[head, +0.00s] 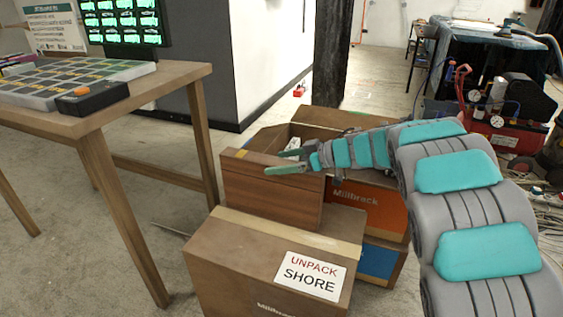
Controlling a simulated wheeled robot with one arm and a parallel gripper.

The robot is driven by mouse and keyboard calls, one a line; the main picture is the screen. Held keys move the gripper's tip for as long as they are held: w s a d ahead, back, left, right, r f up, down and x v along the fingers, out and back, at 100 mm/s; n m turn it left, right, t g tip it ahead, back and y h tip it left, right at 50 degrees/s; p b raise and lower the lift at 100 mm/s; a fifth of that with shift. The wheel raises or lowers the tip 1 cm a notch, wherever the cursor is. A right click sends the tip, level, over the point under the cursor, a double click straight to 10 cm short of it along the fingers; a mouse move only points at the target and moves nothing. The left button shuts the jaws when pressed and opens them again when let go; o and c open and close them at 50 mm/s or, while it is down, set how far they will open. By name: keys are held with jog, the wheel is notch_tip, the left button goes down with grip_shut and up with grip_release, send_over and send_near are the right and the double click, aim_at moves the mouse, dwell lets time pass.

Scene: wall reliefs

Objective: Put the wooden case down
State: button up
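The wooden case (268,202) is a reddish-brown box with wood grain, seen upright in the middle of the head view. My gripper (284,161) comes in from the right at its top edge. One green finger lies across the upper front face and the other shows beyond the top edge, so the gripper looks shut on the case. The lower edge of the case appears just above or on the back of a front carton (225,249) labelled "UNPACK SHORE". I cannot tell whether they touch.
An open-topped carton (369,206) stands behind the case on a blue-marked carton (377,262). A wooden table (171,86) with a keypad-like tray is at the left. A red compressor (519,137) and cables are at the right. Bare floor (166,216) lies between table and cartons.

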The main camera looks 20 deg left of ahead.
jog(key=shift+d, duration=0.1)
jog(key=shift+v, duration=3.8)
